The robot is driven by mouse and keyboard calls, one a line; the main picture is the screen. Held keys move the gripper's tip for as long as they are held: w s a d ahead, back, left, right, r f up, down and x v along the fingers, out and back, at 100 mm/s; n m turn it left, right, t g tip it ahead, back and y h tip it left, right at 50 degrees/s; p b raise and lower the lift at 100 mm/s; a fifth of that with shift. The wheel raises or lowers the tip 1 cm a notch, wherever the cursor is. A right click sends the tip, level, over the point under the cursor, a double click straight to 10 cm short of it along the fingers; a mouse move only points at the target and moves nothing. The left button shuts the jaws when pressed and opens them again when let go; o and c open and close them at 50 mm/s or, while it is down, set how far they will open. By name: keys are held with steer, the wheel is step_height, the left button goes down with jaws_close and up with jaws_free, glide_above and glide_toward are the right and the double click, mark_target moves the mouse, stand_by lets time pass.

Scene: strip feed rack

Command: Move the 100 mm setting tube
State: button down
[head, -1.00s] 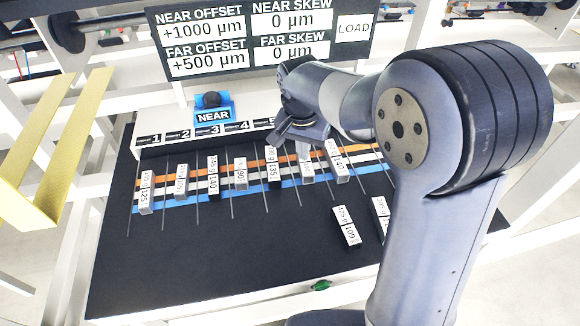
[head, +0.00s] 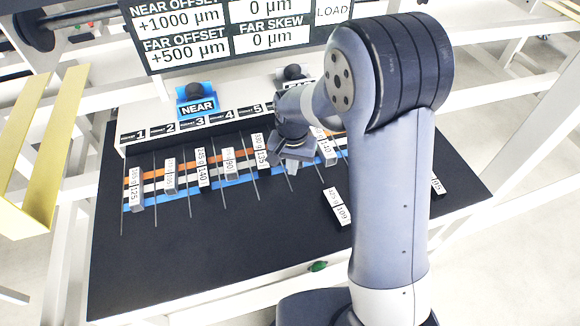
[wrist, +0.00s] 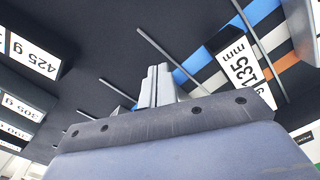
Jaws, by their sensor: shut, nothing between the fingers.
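My gripper (head: 291,167) is shut and empty, low over the right half of the rack, just right of the 135 tube (head: 260,148). In the wrist view its closed fingers (wrist: 158,86) point at the dark board, and the 135 mm tube (wrist: 238,64) lies to their right. I cannot read a 100 mm label on any tube. One tube's label (head: 170,177) is too small to read, and my gripper and arm hide part of the row. Other block-shaped tubes read 125 (head: 136,190), 140 (head: 202,168), 90 (head: 229,163) and 140 (head: 326,150).
Thin rods divide the lanes. A blue NEAR block (head: 197,103) stands behind the row, below the display (head: 235,30). The front left board is clear.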

steer(key=shift+w+d, duration=0.1)
steer(key=shift+w, duration=0.3)
steer(key=shift+w+d, duration=0.25)
steer(key=shift+w, duration=0.85)
steer(key=shift+s, duration=0.2)
